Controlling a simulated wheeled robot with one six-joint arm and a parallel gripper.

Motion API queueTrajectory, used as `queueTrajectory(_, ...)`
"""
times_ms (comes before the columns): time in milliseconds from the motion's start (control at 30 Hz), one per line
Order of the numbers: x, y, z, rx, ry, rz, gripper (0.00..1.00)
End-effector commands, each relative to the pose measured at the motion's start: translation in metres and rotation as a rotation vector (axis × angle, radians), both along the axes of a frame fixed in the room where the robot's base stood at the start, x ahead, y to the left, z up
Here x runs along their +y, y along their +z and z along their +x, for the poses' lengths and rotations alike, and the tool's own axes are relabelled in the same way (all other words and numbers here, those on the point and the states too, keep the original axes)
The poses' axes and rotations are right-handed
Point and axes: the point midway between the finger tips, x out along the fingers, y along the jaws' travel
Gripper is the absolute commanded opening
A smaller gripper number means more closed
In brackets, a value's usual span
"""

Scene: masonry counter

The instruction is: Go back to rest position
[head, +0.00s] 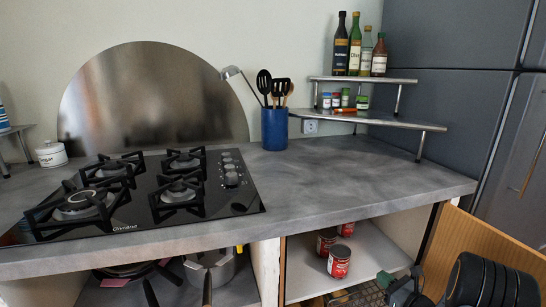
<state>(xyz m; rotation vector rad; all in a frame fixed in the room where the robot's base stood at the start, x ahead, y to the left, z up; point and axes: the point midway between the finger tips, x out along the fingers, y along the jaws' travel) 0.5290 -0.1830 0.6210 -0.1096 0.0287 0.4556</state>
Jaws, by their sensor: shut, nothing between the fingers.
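My gripper (388,281) shows low at the right, at the bottom edge of the head view, in front of the lower shelf opening. Black parts of my arm fill the bottom right corner. The gripper is below the counter top and to the right of the red cans (339,261) on the shelf, apart from them. Its lower part is cut off by the frame.
The grey counter (340,170) has clear room right of the black gas hob (140,195). A blue utensil pot (274,130) and a two-tier shelf with bottles (354,45) stand at the back. A wooden panel (470,250) is close to my arm. Pots sit below left.

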Motion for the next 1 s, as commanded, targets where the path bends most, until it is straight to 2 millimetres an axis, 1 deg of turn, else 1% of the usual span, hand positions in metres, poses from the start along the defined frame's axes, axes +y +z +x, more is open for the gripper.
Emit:
queueTrajectory(33, 0.010, 0.016, 0.000, 0.000, 0.037, -0.027, 0.00)
queueTrajectory(167, 0.040, 0.047, -0.004, 0.003, 0.154, -0.111, 0.00)
queueTrajectory(267, 0.067, 0.076, -0.011, 0.004, 0.266, -0.198, 0.00)
queueTrajectory(367, 0.102, 0.113, -0.024, 0.000, 0.412, -0.320, 0.00)
queueTrajectory(467, 0.144, 0.163, -0.050, -0.018, 0.614, -0.507, 0.00)
queueTrajectory(500, 0.162, 0.187, -0.065, -0.030, 0.715, -0.608, 0.00)
queueTrajectory(567, 0.186, 0.219, -0.092, -0.057, 0.872, -0.777, 0.00)
queueTrajectory(600, 0.197, 0.238, -0.110, -0.077, 0.967, -0.893, 0.00)
queueTrajectory(667, 0.208, 0.264, -0.135, -0.116, 1.103, -1.068, 0.00)
queueTrajectory(700, 0.212, 0.280, -0.150, -0.143, 1.184, -1.185, 0.00)
queueTrajectory(800, 0.213, 0.317, -0.182, -0.219, 1.356, -1.463, 0.00)
queueTrajectory(900, 0.207, 0.348, -0.202, -0.291, 1.479, -1.710, 0.00)
queueTrajectory(1000, 0.200, 0.372, -0.215, -0.354, 1.560, -1.911, 0.00)
